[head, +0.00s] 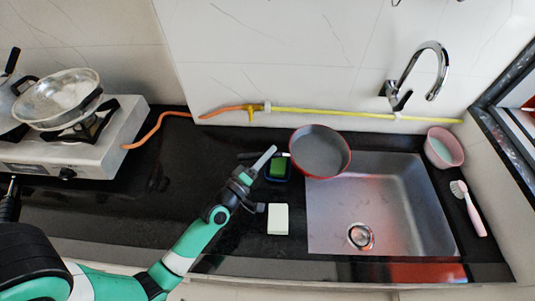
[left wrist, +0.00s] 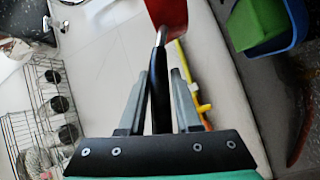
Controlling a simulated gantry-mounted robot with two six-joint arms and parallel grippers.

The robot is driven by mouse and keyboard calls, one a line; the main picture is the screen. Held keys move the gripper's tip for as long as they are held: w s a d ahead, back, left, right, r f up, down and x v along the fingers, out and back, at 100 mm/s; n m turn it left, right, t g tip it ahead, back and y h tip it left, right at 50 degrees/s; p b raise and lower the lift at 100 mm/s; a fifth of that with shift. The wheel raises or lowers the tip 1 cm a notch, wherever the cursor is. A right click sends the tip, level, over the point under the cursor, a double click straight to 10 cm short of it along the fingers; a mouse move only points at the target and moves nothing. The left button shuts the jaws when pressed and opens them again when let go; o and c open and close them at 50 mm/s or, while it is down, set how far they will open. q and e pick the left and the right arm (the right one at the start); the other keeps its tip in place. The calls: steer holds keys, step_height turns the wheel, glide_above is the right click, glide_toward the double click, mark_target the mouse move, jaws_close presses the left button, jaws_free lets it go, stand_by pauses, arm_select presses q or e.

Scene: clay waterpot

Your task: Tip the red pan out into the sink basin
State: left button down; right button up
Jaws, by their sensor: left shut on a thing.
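The red pan (head: 320,152) has a grey inside and a red rim. In the head view it is over the back left corner of the sink basin (head: 436,215), its opening facing up toward the camera. I see nothing clearly lying in it. My left gripper (head: 264,160) is left of the pan, shut on its dark handle. In the left wrist view the black handle (left wrist: 161,95) runs between the two fingers, and a piece of the red pan (left wrist: 168,14) shows at the top. The basin has a round drain. My right gripper is not in view.
A green sponge in a dark blue holder (head: 278,168) and a white block (head: 278,218) are left of the basin. A chrome faucet (head: 428,62) rises behind it. A pink bowl (head: 444,148) and a brush (head: 468,207) are at right. A stove with a glass-lidded pan (head: 65,100) stands at left.

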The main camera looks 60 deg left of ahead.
arm_select(q)
steer(key=shift+r+n+p, duration=0.7)
steer(key=shift+r+p, duration=1.15)
steer(key=shift+p, duration=0.2)
steer(key=shift+f, duration=0.1)
